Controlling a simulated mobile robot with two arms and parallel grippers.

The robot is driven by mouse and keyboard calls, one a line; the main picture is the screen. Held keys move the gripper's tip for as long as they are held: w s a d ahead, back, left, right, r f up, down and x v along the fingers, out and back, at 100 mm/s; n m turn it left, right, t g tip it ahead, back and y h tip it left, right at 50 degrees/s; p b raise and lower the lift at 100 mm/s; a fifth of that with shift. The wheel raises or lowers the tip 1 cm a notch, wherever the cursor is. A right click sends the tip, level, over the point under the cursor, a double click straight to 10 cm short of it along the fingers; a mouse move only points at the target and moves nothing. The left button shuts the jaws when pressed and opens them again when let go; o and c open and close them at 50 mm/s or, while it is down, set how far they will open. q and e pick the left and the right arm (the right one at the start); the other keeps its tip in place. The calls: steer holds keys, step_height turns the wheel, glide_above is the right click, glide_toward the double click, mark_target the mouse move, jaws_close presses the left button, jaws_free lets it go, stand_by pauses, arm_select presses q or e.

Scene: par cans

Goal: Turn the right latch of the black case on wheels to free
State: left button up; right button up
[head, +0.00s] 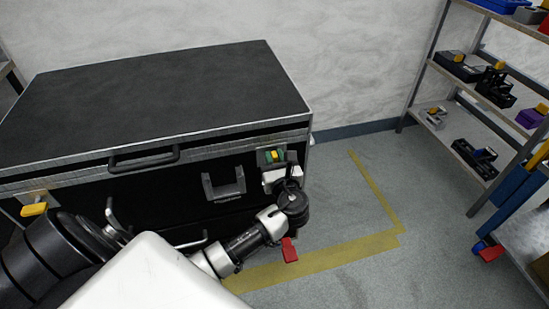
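The black case (160,92) stands against the wall, its lid shut. The left latch (34,209) has a yellow handle lying sideways. My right gripper is not in view.
A lid handle (144,161) and a recessed front handle (224,184) sit left of the right latch. A red pedal (289,250) is low at the case's right corner. Shelving (457,145) with boxes stands right. Floor with yellow tape (335,255) is open between.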

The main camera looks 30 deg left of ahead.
arm_select(q)
jaws_close()
steer(key=shift+n, duration=0.3)
steer(key=n, duration=0.2)
steer(key=shift+s+a+n, duration=0.1)
steer(key=shift+s+n, duration=0.1)
steer(key=shift+n, duration=0.2)
steer(key=shift+s+a+f+n, duration=0.1)
steer(key=shift+f+n, duration=0.05)
steer(key=shift+n, duration=0.75)
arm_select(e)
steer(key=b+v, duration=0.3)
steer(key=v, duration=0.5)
arm_select(q)
steer(key=shift+s+a+f+n+b, duration=0.2)
steer(key=shift+n+b, duration=0.5)
steer(key=shift+n, duration=1.5)
steer(key=shift+f+n+b, duration=0.25)
steer(key=shift+n+b, duration=0.45)
steer(key=shift+n, duration=1.5)
steer(key=shift+s+a+f+n+b, duration=0.2)
steer(key=shift+n+b, duration=0.5)
steer(key=shift+n, duration=1.5)
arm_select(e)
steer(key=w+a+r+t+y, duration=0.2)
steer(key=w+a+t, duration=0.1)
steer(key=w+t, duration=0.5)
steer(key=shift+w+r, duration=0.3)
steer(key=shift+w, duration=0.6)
